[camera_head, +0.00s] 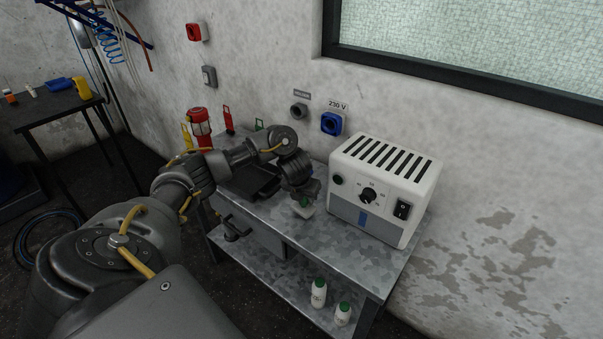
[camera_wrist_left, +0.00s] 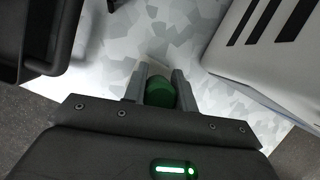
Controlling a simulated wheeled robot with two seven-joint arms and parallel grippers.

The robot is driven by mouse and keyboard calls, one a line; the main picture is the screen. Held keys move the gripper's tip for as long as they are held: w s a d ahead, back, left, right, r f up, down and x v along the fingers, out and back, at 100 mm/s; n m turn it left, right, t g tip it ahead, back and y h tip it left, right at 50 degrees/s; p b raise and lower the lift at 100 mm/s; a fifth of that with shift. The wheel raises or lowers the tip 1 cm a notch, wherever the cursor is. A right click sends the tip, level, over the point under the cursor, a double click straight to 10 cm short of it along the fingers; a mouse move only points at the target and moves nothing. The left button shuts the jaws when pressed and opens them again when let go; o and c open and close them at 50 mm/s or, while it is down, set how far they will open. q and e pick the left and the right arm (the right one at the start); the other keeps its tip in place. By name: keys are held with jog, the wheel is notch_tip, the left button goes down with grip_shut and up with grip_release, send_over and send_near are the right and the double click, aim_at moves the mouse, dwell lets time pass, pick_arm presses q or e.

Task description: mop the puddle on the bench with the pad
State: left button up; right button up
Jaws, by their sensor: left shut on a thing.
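My left gripper (camera_head: 301,197) is low over the bench (camera_head: 300,240), left of the white box. It is shut on a pale thing with a green top, seemingly the pad (camera_head: 306,211). In the left wrist view the green knob-like top (camera_wrist_left: 160,92) sits between the two fingers, with a pale edge just beyond it. I cannot tell whether its underside touches the bench. The bench top is grey with a patchy pattern, and I cannot pick out the puddle on it. My right gripper is not in view.
A white slotted box with a dial (camera_head: 385,190) stands close on the right. A dark tray (camera_head: 250,182) lies to the left. White bottles with green caps (camera_head: 318,293) stand on the lower shelf. The bench front is clear.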

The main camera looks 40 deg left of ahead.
pick_arm(q)
jog(key=r+p, duration=0.1)
jog(key=r, duration=0.1)
jog(key=r+p, duration=0.1)
jog(key=s+r+p, duration=0.1)
jog(key=r, duration=0.1)
jog(key=shift+a+r+p, duration=0.15)
jog(key=shift+r+p, duration=0.15)
jog(key=shift+p, duration=0.05)
jog(key=shift+w+r+p, duration=0.25)
jog(key=shift+r+p, duration=0.2)
jog(key=shift+p, duration=0.05)
jog(key=shift+s, duration=0.1)
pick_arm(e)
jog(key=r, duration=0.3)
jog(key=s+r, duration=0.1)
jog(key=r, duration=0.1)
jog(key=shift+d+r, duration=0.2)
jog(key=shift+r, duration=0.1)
pick_arm(q)
jog(key=shift+r, duration=0.15)
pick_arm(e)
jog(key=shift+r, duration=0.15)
